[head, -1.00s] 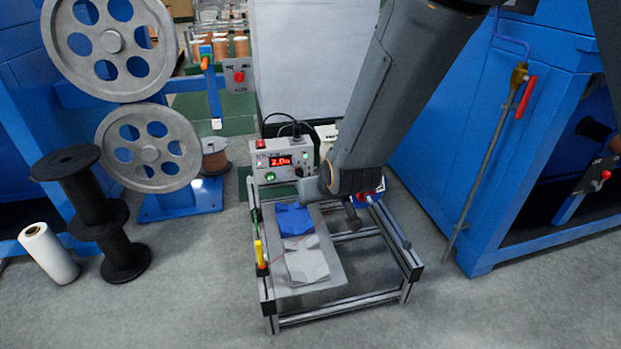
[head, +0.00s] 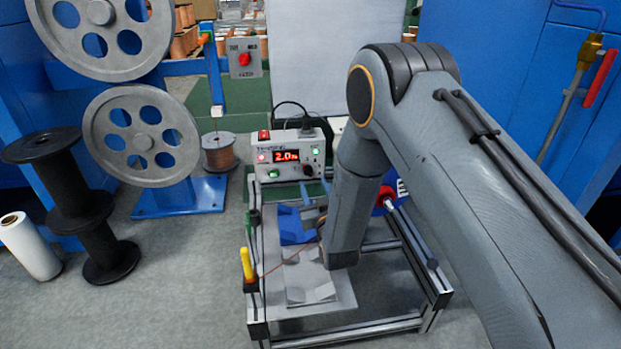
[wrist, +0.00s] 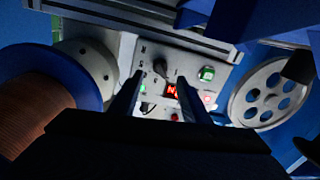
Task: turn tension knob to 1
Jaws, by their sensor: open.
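The grey-white tension control box (head: 290,146) stands at the back of the metal frame. Its red display (head: 286,156) reads about 2.0. The dark tension knob (head: 307,170) is low on its front, right of a green button. In the wrist view, where the box appears upside down, the knob (wrist: 160,67) shows between and just beyond the two fingertips. My gripper (wrist: 160,76) is open and empty, facing the panel. Its exact distance to the knob, and any contact, cannot be told. In the head view my arm hides much of the gripper.
The metal frame (head: 437,292) holds a tray with blue and grey parts, a yellow-handled tool (head: 246,264) and a red round part (head: 385,197). Grey pulleys (head: 142,135) and black spools (head: 82,212) stand left. Floor at front left is clear.

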